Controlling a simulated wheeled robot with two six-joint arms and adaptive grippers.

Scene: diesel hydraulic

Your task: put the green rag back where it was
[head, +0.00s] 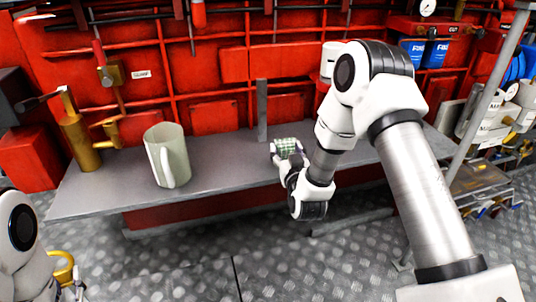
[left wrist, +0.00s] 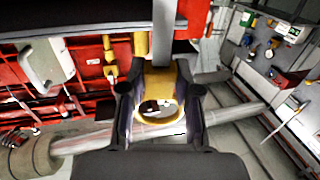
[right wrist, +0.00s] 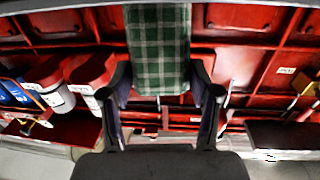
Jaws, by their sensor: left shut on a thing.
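The green checked rag (head: 286,146) is at the bench, toward its front edge in the head view. My right gripper (head: 282,153) is at the rag. In the right wrist view the rag (right wrist: 158,45) reaches down between the two spread fingers (right wrist: 160,88), which look open around it. My left gripper (left wrist: 160,90) is shut on a yellow looped object (left wrist: 183,80). In the head view this yellow object (head: 63,268) shows low at the left, with most of the left gripper out of the picture.
On the grey bench (head: 225,178) stand a pale green jug (head: 168,155) and a brass fitting (head: 78,140) at the left. A grey upright post (head: 262,110) stands behind the rag. Blue canisters (head: 434,50) sit at upper right.

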